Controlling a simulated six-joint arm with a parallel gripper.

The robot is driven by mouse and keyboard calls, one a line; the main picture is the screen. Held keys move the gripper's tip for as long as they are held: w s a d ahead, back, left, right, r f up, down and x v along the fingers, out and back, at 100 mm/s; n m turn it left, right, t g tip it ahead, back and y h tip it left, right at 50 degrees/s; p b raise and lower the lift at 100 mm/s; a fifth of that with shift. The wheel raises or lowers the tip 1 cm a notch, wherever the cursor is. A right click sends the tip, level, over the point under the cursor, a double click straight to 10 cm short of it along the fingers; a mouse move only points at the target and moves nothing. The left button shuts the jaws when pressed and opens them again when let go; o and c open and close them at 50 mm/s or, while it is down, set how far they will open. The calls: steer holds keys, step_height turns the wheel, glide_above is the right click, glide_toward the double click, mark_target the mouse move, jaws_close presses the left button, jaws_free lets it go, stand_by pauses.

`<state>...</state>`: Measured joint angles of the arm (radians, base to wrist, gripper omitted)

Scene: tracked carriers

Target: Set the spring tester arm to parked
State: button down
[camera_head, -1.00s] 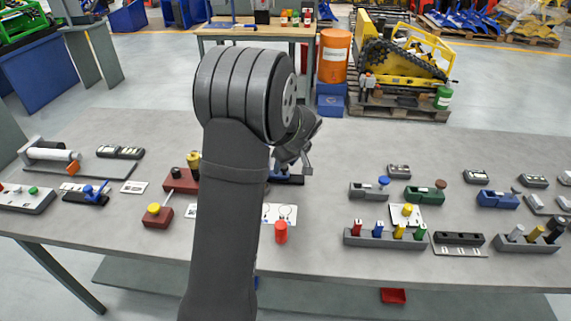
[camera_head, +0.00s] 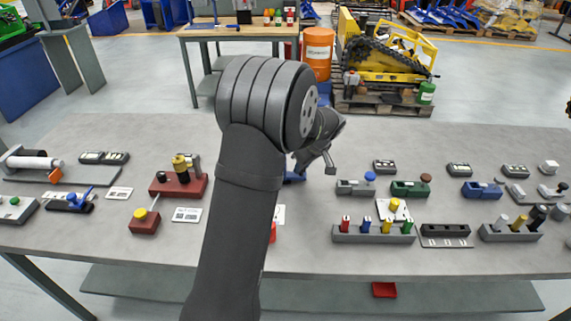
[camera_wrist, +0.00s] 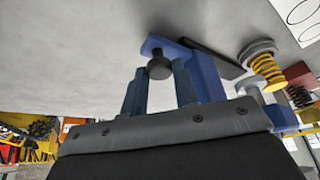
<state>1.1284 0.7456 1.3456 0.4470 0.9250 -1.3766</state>
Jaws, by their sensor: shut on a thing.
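The blue spring tester (camera_head: 295,178) is on the bench, mostly hidden behind my arm in the head view. In the wrist view a blue bar (camera_wrist: 205,72) with a black knob (camera_wrist: 159,67) at its end lies in front of my fingers. My gripper (camera_wrist: 158,72) is shut on the knob, one finger on each side of it. It also shows in the head view (camera_head: 330,165), just right of the blue part. A yellow spring (camera_wrist: 268,72) under a silver disc stands right of the bar. The tester arm's exact setting cannot be told.
A red stand with a yellow top (camera_head: 180,186) and a red block with a yellow knob (camera_head: 144,222) are to the left. A grey rack of coloured plugs (camera_head: 374,233) is to the right. A red cylinder (camera_head: 272,232) is partly hidden by my arm.

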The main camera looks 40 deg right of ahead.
steer(key=shift+s+d, duration=0.25)
steer(key=shift+d, duration=0.05)
steer(key=c, duration=1.1)
jaws_free()
steer(key=shift+s, duration=0.1)
steer(key=shift+c, duration=0.2)
steer(key=v, duration=1.7)
steer(key=shift+r, duration=0.15)
steer(key=x, duration=1.7)
steer(key=shift+a+f, duration=0.1)
steer(key=shift+f, duration=0.1)
steer(key=shift+o, duration=0.4)
